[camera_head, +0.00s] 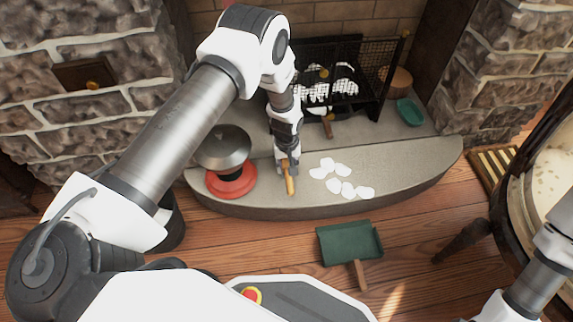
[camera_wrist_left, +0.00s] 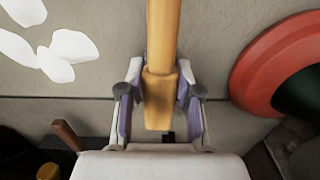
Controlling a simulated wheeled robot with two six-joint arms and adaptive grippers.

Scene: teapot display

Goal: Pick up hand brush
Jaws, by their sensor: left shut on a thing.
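My left gripper (camera_head: 287,168) is shut on a light wooden handle, which looks like part of the hand brush (camera_head: 291,185), over the stone hearth. In the left wrist view the handle (camera_wrist_left: 162,40) runs between the two fingers and out of the top of the picture. No bristles show in either view. I cannot tell whether the brush touches the hearth. My right arm shows at the lower right of the head view, but its gripper is out of view.
White pieces (camera_head: 341,188) lie right of the brush. A red round base (camera_head: 231,181) under a grey dome stands left of it. A green dustpan (camera_head: 348,243) with a wooden handle lies on the floor. A mesh screen (camera_head: 362,82) stands behind. Open floor lies in front of the hearth.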

